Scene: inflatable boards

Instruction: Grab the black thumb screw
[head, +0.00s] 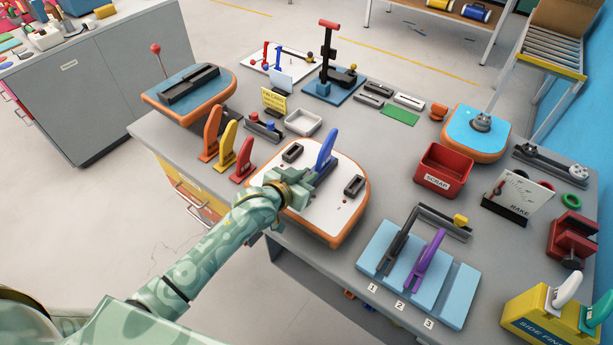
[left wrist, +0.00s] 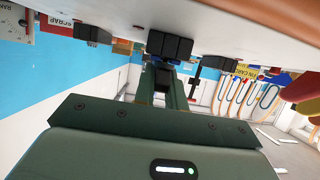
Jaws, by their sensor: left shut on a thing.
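My left gripper (head: 309,178) reaches over the white inflatable board with an orange rim (head: 337,222). It is at the near side of the black centre fin box (head: 326,174), where a blue fin (head: 327,148) stands upright. In the left wrist view the gripper (left wrist: 164,88) is shut on a small black part (left wrist: 163,74), apparently the black thumb screw, right against the black box (left wrist: 170,45). In the head view the gripper hides this screw. The fingers are mostly hidden there too. My right gripper is not in view.
Two small black side boxes (head: 292,153) (head: 354,186) sit on the board. Orange, yellow and red fins (head: 227,140) stand left of it. A red scrap bin (head: 443,170) and a light-blue numbered rack (head: 417,272) holding fins are to the right.

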